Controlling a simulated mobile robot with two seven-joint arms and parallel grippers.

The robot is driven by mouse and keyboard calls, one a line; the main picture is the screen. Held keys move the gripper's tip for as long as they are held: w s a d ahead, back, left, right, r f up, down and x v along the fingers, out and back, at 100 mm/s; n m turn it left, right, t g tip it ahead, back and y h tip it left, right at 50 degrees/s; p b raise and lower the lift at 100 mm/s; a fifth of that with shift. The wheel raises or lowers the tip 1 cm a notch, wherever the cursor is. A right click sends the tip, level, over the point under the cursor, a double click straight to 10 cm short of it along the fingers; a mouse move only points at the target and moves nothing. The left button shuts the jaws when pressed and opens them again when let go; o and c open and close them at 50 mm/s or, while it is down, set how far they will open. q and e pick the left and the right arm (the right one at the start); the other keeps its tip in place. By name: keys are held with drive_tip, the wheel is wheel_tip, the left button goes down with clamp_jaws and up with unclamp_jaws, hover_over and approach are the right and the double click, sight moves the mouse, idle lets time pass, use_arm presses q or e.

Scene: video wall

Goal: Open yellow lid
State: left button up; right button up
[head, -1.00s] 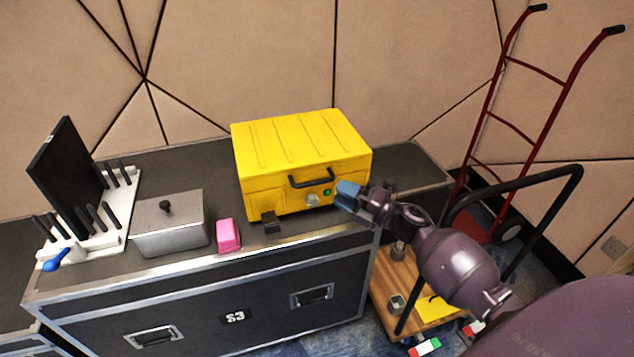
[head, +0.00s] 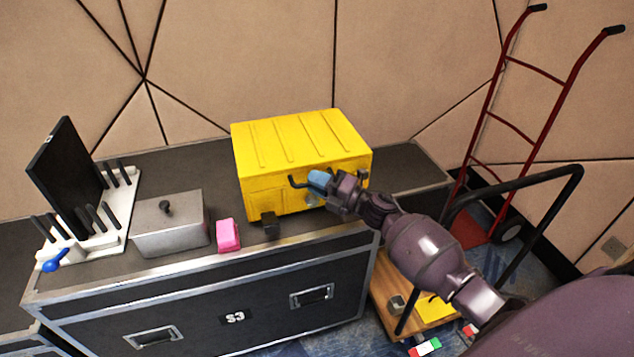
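A yellow box with a ribbed yellow lid (head: 295,140) stands on the black flight case, its lid down. A black handle (head: 296,182) is on its front, partly hidden by my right gripper. My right gripper (head: 312,181), with blue fingertips, is at the front of the box, at the handle's right part. I cannot tell whether the fingers touch the handle or how far apart they are. A silver latch (head: 312,200) shows just below the fingers. My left gripper is not in view.
On the flight case (head: 270,268) are a grey metal container (head: 168,228), a pink block (head: 228,235), a small black block (head: 269,226) and a white rack (head: 100,235) with black-handled tools. A red hand truck (head: 535,120) and a wooden cart (head: 385,290) stand at right.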

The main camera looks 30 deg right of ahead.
clamp_jaws()
